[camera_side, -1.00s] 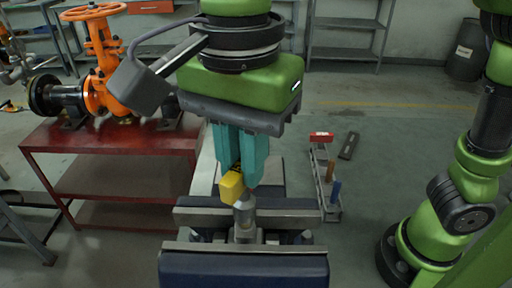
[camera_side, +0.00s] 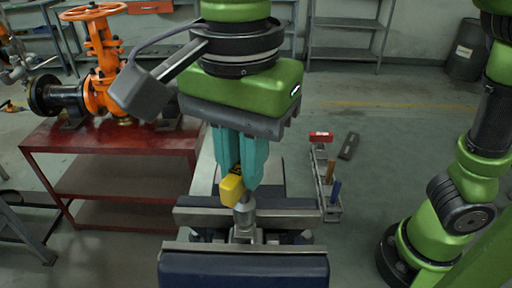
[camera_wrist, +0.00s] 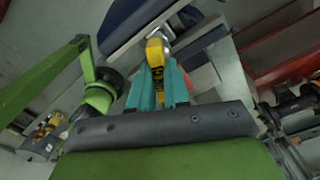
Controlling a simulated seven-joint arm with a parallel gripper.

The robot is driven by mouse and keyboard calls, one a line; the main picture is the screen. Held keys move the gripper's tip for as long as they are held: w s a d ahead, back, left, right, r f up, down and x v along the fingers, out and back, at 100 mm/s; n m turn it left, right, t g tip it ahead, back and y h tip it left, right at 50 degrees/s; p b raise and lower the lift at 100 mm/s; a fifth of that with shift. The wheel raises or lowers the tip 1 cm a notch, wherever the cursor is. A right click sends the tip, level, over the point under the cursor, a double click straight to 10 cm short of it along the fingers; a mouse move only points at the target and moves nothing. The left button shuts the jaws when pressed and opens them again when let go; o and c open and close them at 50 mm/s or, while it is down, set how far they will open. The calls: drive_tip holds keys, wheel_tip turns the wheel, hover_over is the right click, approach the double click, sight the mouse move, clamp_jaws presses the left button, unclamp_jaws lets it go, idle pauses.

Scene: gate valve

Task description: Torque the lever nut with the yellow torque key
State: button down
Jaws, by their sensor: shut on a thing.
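The yellow torque key (camera_side: 232,190) is between the teal fingers of my gripper (camera_side: 240,184), which is shut on it. The key also shows in the wrist view (camera_wrist: 157,52), sticking out past the fingertips (camera_wrist: 158,80). In the side view the key's lower end is at a grey metal cylindrical fitting (camera_side: 244,213) in the middle of the vise. The lever nut itself cannot be made out; the key's head and the fitting hide where they meet, so I cannot tell how fully it is seated.
The vise has a grey jaw (camera_side: 290,206) and a dark blue front block (camera_side: 245,270). A tool rack (camera_side: 328,205) with red, brown and blue-handled items stands at right. A dark red table (camera_side: 110,150) carries an orange gate valve (camera_side: 112,88) at left.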

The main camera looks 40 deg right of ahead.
drive_tip(key=shift+f, duration=0.5)
drive_tip(key=m, duration=0.4)
idle(0.3)
drive_tip(key=shift+m, duration=0.5)
drive_tip(key=m, duration=0.3)
drive_tip(key=shift+m, duration=0.6)
